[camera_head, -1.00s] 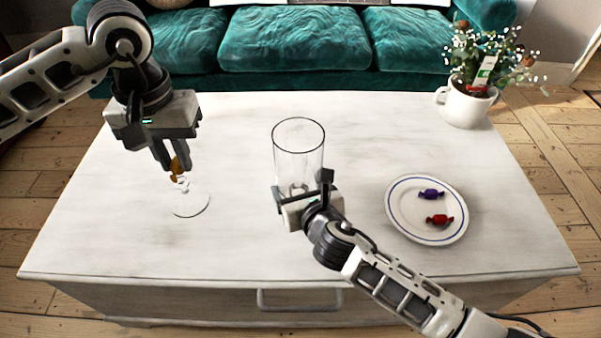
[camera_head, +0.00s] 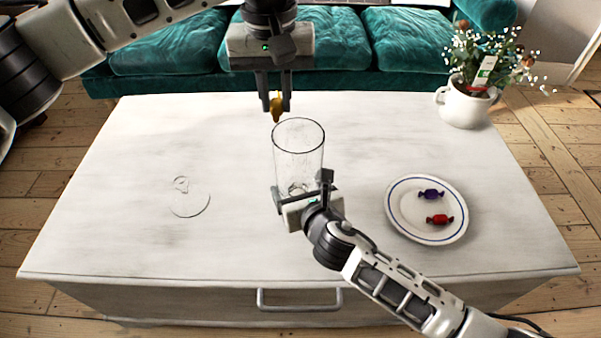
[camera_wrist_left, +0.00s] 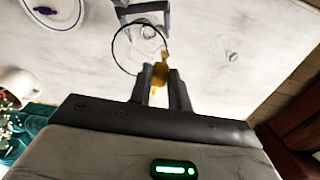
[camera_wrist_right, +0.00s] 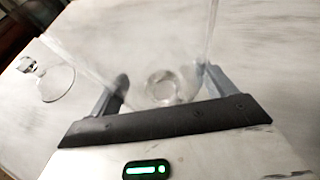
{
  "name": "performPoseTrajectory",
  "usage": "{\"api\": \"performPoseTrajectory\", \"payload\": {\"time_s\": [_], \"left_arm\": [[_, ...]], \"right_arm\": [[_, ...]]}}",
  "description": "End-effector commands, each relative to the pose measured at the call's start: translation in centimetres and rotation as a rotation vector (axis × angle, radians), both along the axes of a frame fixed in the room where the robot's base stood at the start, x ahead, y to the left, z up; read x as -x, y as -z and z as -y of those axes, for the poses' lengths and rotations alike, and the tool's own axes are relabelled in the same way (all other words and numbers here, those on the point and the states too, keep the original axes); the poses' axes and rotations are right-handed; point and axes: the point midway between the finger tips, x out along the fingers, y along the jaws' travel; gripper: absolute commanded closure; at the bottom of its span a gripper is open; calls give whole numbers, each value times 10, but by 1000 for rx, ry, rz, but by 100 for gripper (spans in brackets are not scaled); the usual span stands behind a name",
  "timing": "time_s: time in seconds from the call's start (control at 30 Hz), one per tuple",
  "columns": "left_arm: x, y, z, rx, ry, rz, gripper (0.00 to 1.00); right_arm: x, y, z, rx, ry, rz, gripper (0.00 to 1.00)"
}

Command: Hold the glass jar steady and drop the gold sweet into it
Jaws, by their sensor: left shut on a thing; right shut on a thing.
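The clear glass jar (camera_head: 299,150) stands upright and open-topped near the middle of the table. My right gripper (camera_head: 305,190) is shut on the jar low on its near side; the right wrist view shows the fingers on either side of the glass (camera_wrist_right: 165,88). My left gripper (camera_head: 277,100) is shut on the gold sweet (camera_head: 277,107) and holds it above the table, close to the jar's rim at its upper left in the head view. In the left wrist view the sweet (camera_wrist_left: 160,74) shows between the fingertips, by the jar's rim (camera_wrist_left: 116,58).
The glass lid (camera_head: 190,198) lies on the table at the left. A white plate (camera_head: 408,222) with a purple sweet (camera_head: 431,194) and a red sweet (camera_head: 440,220) is at the right. A white pot with flowers (camera_head: 466,107) stands at the back right corner.

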Motion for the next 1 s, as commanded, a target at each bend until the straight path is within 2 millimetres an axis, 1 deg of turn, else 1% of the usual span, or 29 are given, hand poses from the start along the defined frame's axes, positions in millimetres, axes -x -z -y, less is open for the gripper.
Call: {"api": "performPoseTrajectory", "payload": {"time_s": [0.03,0.17,0.27,0.5,0.63,0.77,1.0], "left_arm": [[-2,-4,8,-5,-1,6,100],[-4,-3,16,-10,-4,8,100],[-4,5,16,-10,-4,7,100],[-3,34,16,-9,-4,6,100],[-4,45,16,-9,-4,8,100],[-4,52,16,-9,-4,8,100],[-4,53,16,-9,-3,8,100]], "right_arm": [[0,1,0,0,0,-2,59],[0,1,0,0,0,-2,59],[0,1,0,0,0,-2,59],[0,1,0,0,0,-3,59],[0,1,0,0,0,-3,59],[0,1,0,0,0,-3,59],[0,1,0,0,1,-3,59]]}}
